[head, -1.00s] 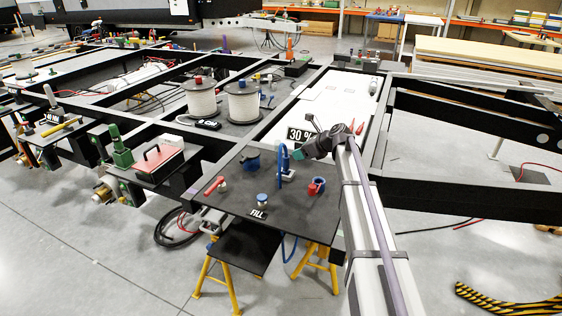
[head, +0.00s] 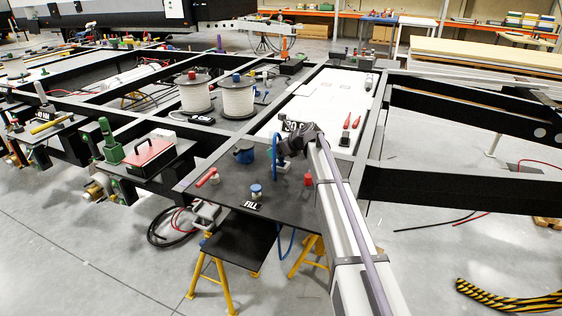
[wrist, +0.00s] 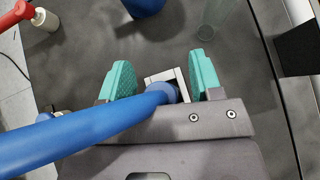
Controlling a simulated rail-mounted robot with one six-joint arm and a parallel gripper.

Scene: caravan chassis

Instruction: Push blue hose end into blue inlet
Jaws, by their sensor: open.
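In the head view the blue hose (head: 276,152) rises in a loop from the black panel, beside my gripper (head: 284,150), whose fingers are hard to make out. In the wrist view my gripper (wrist: 161,78) is open. Its two teal fingertips stand either side of a pale square bracket and the blue hose's end (wrist: 163,93), with gaps visible. The hose (wrist: 75,130) runs off to the lower left. A blue cup-like fitting (head: 244,155) stands on the panel left of my gripper and shows at the wrist view's top edge (wrist: 143,5). I cannot tell for sure that it is the inlet.
The black panel (head: 225,190) also carries a red-handled valve (head: 207,177), a blue-capped fitting (head: 256,190) by the FILL label (head: 251,206), and a red fitting (head: 307,180) close to my arm. Two white reels (head: 237,98) stand behind. A clear bottle-like object (wrist: 212,20) is ahead in the wrist view.

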